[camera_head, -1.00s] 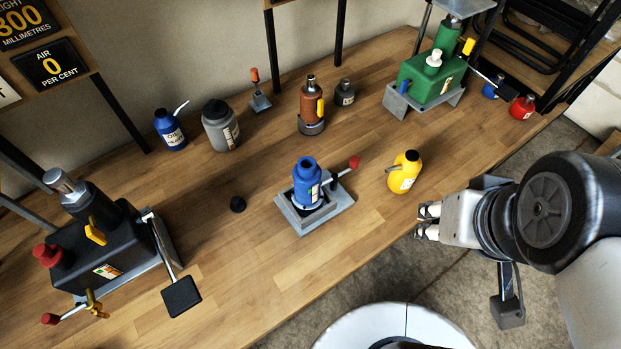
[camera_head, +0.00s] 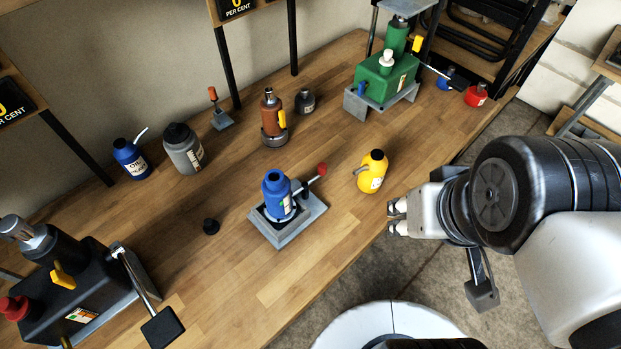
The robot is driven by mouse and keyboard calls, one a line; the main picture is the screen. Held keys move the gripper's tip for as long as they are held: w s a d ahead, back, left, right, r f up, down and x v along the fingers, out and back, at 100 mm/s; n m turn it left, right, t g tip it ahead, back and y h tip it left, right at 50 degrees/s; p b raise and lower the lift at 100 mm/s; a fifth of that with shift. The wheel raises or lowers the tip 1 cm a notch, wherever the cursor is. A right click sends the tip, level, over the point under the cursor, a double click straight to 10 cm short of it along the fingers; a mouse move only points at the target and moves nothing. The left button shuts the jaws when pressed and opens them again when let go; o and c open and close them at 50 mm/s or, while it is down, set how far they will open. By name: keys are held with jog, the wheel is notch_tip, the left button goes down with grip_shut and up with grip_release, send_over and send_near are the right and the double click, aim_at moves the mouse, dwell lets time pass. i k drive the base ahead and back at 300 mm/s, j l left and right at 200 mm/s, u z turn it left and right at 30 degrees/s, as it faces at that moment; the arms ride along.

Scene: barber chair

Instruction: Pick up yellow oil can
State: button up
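The yellow oil can (camera_head: 372,173) stands upright on the wooden bench near its front right edge. It has a black cap on top and a short spout pointing left. My gripper (camera_head: 393,217) is just in front of the can, below it in the picture and apart from it, near the bench's front edge. The two fingertips show a small gap between them, with nothing held.
A blue jack (camera_head: 277,196) on a grey base with a red-tipped lever stands left of the can. A green jack (camera_head: 386,78) stands behind it. A blue oil can (camera_head: 131,159), grey bottle (camera_head: 183,149) and brown jack (camera_head: 272,118) stand farther back. Bare bench surrounds the yellow can.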

aim_at(373, 169)
jog(key=k+l+u, duration=0.15)
jog(key=u, duration=0.25)
jog(key=k+l+u, duration=0.2)
jog(key=u, duration=0.25)
jog(key=l, duration=0.1)
